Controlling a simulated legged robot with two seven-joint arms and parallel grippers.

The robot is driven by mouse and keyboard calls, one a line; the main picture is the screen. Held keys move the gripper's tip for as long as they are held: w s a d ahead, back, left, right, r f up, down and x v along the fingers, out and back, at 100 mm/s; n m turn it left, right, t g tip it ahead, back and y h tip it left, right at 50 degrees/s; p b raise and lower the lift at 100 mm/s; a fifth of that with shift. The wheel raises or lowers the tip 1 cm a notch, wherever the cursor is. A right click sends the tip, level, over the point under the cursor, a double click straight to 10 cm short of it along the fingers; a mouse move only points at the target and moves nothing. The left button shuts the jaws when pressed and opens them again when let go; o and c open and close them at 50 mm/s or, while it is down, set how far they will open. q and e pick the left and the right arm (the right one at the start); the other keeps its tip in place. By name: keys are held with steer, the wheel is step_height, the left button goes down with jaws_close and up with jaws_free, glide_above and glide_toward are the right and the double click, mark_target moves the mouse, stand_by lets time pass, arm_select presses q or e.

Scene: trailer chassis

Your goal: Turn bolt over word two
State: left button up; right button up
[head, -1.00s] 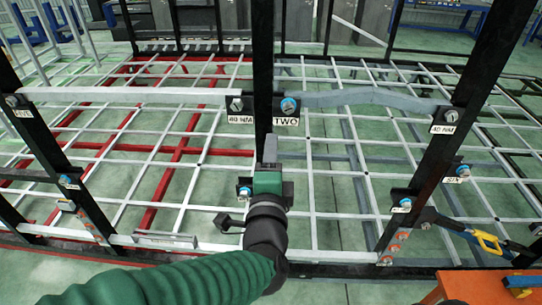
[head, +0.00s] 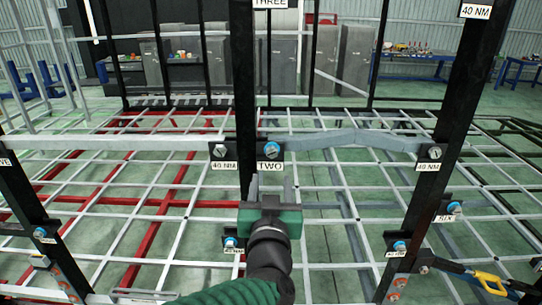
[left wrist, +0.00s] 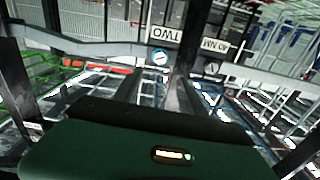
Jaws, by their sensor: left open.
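A round bolt with a blue face (head: 271,148) sits in a black bracket on the upright post, directly above the white label reading TWO (head: 269,167). My left gripper (head: 271,188) is below the label, its two fingers apart and pointing up and forward, with nothing between them. In the left wrist view the bolt (left wrist: 160,58) and the TWO label (left wrist: 168,34) appear upside down, beyond the open fingers (left wrist: 157,92). The gripper looks apart from the bolt. My right gripper is not in view.
A grey bolt over a 40 NM label (head: 224,166) is just left of TWO. Another blue bolt (head: 230,243) sits low, left of my wrist. The black post (head: 244,90) and grey crossbar (head: 350,140) stand close. A yellow-handled tool (head: 490,283) is at lower right.

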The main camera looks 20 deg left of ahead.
mark_target(272, 152)
arm_select(q)
steer(key=p+x, duration=0.2)
steer(key=x, duration=1)
steer(key=shift+f, duration=0.1)
steer(key=shift+w+a, duration=0.2)
steer(key=shift+w, duration=0.1)
steer(key=shift+d, duration=0.3)
steer(key=c, duration=0.7)
steer(key=shift+a, duration=0.15)
jaws_close()
